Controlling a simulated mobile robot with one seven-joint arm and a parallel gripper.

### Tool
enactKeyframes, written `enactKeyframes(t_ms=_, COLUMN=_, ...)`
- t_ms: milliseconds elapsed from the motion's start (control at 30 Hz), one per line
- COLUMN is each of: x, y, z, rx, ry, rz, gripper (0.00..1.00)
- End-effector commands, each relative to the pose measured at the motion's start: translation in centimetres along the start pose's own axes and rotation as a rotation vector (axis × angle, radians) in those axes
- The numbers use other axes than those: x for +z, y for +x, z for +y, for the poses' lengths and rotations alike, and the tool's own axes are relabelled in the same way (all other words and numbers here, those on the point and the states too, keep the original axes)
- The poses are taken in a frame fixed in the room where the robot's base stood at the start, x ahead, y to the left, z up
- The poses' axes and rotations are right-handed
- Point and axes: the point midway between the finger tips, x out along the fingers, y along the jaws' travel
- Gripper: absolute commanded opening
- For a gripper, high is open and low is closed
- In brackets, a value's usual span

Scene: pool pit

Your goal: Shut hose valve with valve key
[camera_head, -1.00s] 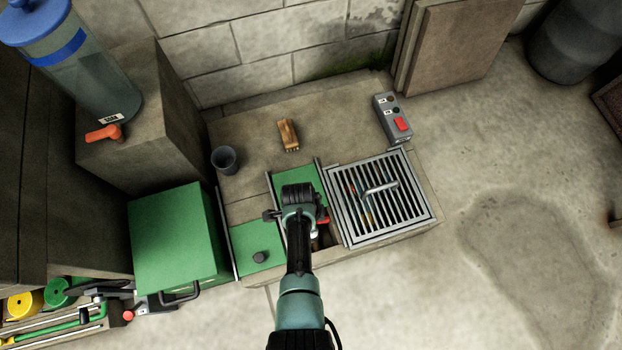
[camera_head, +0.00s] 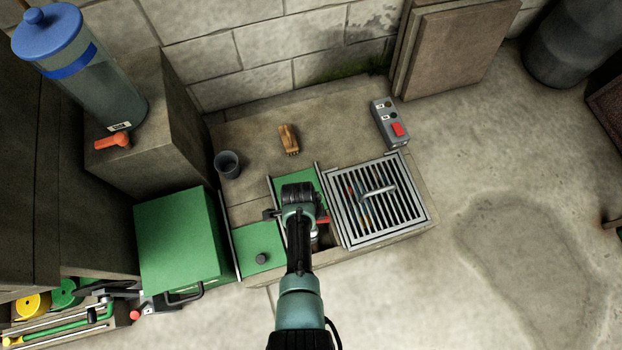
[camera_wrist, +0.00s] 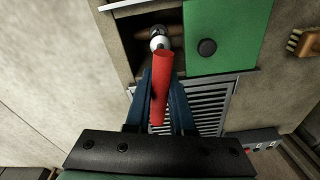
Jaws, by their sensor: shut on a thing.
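In the wrist view my gripper (camera_wrist: 160,82) has its blue fingers closed on a red bar (camera_wrist: 160,90), which looks like the valve key's handle. Beyond the bar a pale round metal fitting (camera_wrist: 160,42) shows in the dark pit opening; I cannot tell whether it belongs to the key or the hose valve. In the head view my gripper (camera_head: 300,215) is over the opening between the green covers and the grate, its fingertips hidden. A little of the red bar (camera_head: 323,219) sticks out to its right. The valve itself is not clearly visible.
A slatted grate (camera_head: 345,236) lies right of the opening. Green covers (camera_head: 275,240) lie beside it. A dark cup (camera_head: 227,164), a brush (camera_head: 288,139) and a switch box (camera_head: 391,122) stand behind. A green box (camera_head: 180,235) is at left. Open floor lies at right.

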Motion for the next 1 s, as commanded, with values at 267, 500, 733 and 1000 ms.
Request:
enactKeyframes(t_ms=267, x=-0.1, y=-0.8, z=0.1, rx=0.003, ry=-0.002, rz=0.000, gripper=0.00)
enactKeyframes(t_ms=500, x=-0.3, y=-2.6, z=0.1, rx=0.003, ry=-0.002, rz=0.000, gripper=0.00)
enactKeyframes(t_ms=733, x=-0.5, y=-5.0, z=0.1, rx=0.003, ry=-0.002, rz=0.000, gripper=0.00)
enactKeyframes(t_ms=1000, x=-0.8, y=-7.7, z=0.1, rx=0.003, ry=-0.003, rz=0.000, gripper=0.00)
